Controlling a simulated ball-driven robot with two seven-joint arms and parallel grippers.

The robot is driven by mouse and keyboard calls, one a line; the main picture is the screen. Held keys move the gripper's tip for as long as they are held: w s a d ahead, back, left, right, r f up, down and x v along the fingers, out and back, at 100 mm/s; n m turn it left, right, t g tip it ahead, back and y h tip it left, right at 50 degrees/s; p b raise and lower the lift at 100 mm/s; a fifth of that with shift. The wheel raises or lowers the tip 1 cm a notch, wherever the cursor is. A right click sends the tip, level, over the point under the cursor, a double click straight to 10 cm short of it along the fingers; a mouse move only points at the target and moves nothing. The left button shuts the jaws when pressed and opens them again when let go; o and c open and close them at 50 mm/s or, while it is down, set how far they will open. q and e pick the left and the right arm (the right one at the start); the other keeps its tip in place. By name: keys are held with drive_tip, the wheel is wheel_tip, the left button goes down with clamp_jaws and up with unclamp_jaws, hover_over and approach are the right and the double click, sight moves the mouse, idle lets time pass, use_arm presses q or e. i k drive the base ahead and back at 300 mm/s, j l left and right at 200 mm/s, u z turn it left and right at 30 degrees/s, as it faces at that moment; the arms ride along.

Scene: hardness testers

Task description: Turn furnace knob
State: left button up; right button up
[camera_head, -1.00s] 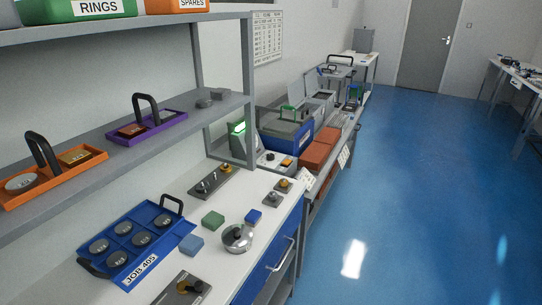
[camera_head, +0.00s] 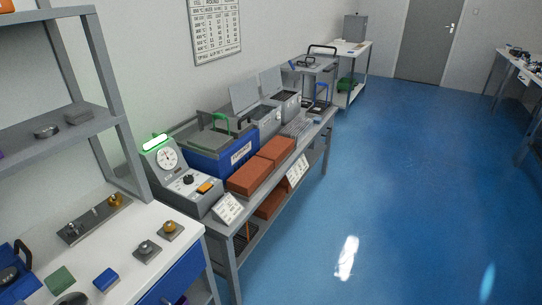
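A grey control box (camera_head: 180,183) stands on the near end of the long bench, left of centre. It has a round white dial (camera_head: 167,158), a small black knob (camera_head: 188,180) on its sloping front, an orange switch (camera_head: 205,188) and a lit green lamp (camera_head: 155,142) on top. I take this black knob to be the furnace knob, though no label on it is readable. Its exact angle is too small to tell. Neither of my grippers is in view.
A blue chest (camera_head: 225,158) and orange-red bricks (camera_head: 262,172) are beyond the box. A white sign (camera_head: 229,208) leans in front. A white worktop (camera_head: 130,240) and grey shelf post (camera_head: 118,100) are nearer left. The blue floor (camera_head: 400,190) on the right is clear.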

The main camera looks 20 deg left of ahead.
sight(189, 178)
drive_tip(key=i+l, duration=0.1)
drive_tip(key=i, duration=0.65)
drive_tip(key=i+l, duration=0.15)
drive_tip(key=i, duration=0.6)
drive_tip(key=l+z, duration=0.05)
